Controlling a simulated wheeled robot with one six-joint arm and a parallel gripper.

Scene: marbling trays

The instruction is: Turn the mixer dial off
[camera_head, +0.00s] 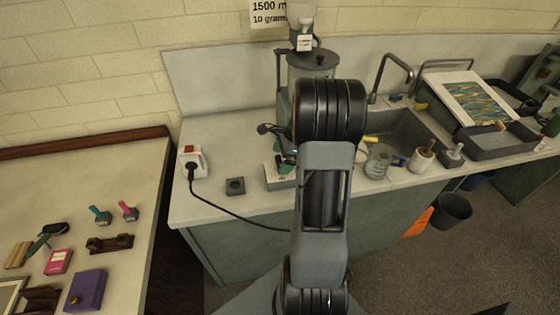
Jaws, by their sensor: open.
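The mixer (280,175) stands on the grey-white counter, behind my raised arm. Its pale base and a grey-green upright show to the left of the arm, and a grey lidded vessel (312,62) shows above it. I cannot make out the mixer dial or its setting; my arm covers much of the mixer's front. My gripper (276,144) shows only in part, as dark pieces left of my arm's large black joint, close in front of the mixer. It is open, and I see nothing held in it. I cannot tell whether it touches the mixer.
A white socket box (194,163) with a red switch and black cable is on the counter's left. A small dark square block (235,186) sits nearby. Right are a glass beaker (378,161), white pot (423,160), sink (400,128) and trays (500,142). A separate table (120,175) stands left.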

